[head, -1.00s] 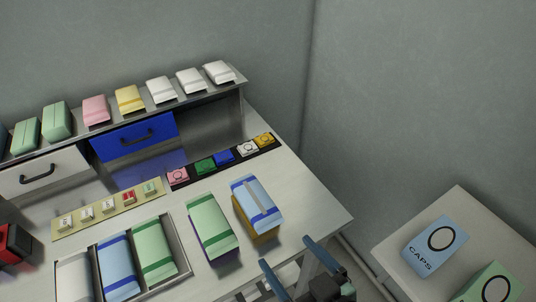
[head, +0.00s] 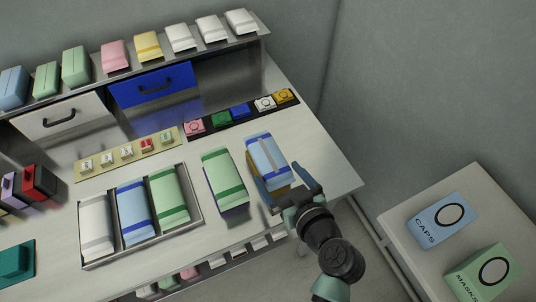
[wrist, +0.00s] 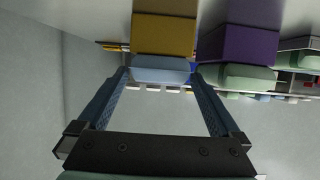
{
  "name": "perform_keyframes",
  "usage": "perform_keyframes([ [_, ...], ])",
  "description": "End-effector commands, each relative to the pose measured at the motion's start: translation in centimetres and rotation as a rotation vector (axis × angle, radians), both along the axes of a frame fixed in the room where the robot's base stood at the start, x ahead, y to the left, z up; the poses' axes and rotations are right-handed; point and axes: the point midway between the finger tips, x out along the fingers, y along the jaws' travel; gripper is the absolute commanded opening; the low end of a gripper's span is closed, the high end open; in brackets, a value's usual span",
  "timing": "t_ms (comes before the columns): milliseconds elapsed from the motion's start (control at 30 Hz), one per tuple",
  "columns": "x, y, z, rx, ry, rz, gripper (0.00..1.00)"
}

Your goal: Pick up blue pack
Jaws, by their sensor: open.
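A light blue pack (head: 268,153) with a pale strip lies on an ochre box (head: 282,190) near the right end of the table. My gripper (head: 281,189) is open at the near side of this pack, in front of the ochre box. In the wrist view, which looks upside down, the blue pack (wrist: 161,70) shows between the two open fingertips (wrist: 160,76), with the ochre box (wrist: 164,35) above it. I cannot tell whether the fingertips reach past its near end. Another blue pack (head: 134,210) lies in the grey tray (head: 199,207).
A green pack (head: 223,178) stands close left of the blue pack, on a purple box (wrist: 238,45). A row of small coloured blocks (head: 239,111) lies behind. A side table (head: 410,225) at right holds two labelled boxes.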

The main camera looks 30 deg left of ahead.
Motion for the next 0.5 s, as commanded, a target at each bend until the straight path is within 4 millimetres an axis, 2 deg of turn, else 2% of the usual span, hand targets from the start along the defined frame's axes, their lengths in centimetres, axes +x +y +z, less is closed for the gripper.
perform_keyframes([
  [167,1.15,1.47,-0.63,0.001,0.0,0.001,1.0],
  [400,1.27,1.51,-0.81,-0.001,-0.001,-0.001,1.0],
  [433,1.27,1.51,-0.81,-0.001,-0.001,-0.001,0.98],
  [500,1.26,1.51,-0.8,-0.001,-0.001,-0.001,0.86],
])
